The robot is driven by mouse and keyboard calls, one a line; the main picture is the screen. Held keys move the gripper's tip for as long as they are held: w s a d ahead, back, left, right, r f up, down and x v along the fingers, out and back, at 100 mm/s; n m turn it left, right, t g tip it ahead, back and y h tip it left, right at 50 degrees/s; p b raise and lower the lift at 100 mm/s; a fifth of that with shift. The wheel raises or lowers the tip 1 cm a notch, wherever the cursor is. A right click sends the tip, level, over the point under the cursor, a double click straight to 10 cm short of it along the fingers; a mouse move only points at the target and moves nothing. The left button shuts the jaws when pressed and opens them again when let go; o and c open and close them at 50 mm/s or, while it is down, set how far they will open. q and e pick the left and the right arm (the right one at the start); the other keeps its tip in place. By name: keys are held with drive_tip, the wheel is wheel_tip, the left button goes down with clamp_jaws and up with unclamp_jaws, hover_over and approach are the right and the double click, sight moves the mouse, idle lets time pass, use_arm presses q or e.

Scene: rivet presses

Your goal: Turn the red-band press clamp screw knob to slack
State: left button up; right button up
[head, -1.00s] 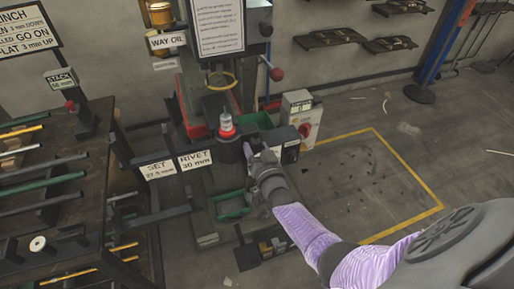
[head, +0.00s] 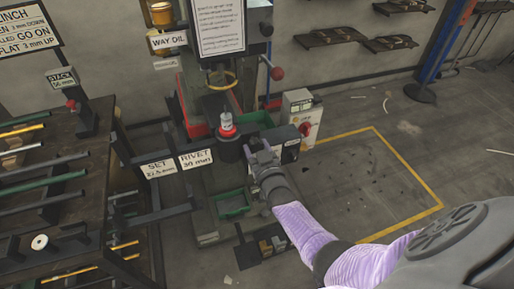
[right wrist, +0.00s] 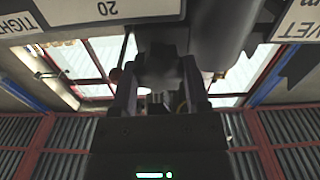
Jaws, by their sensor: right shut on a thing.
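The press (head: 228,146) with a red band stands at the middle of the head view, a clear and silver piece on top of it. My right gripper (head: 261,148) is at the right side of this press, low beside its dark body. In the right wrist view, my right gripper (right wrist: 158,88) is shut on a dark knob (right wrist: 158,64), one finger on each side. The knob sits under a dark body, next to a pale label plate (right wrist: 90,14) with "TIGHT" and "20" on it. The head view hides the knob behind the gripper. My left gripper is not in view.
RIVET (head: 195,159) and SET (head: 159,169) signs stand left of the press. A green bin (head: 233,203) is below. A grey box with a red knob (head: 303,112) stands close right. A rack of rods (head: 45,170) fills the left. The yellow-marked floor (head: 370,180) is open.

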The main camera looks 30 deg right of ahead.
drive_tip(key=shift+f, duration=0.15)
drive_tip(key=o, duration=1.3)
drive_tip(key=shift+s+a+p, duration=0.1)
drive_tip(key=shift+s+p, duration=0.2)
drive_tip(key=shift+s, duration=0.05)
drive_tip(key=p+v, duration=0.3)
drive_tip(key=v, duration=0.6)
drive_tip(key=shift+s, duration=0.15)
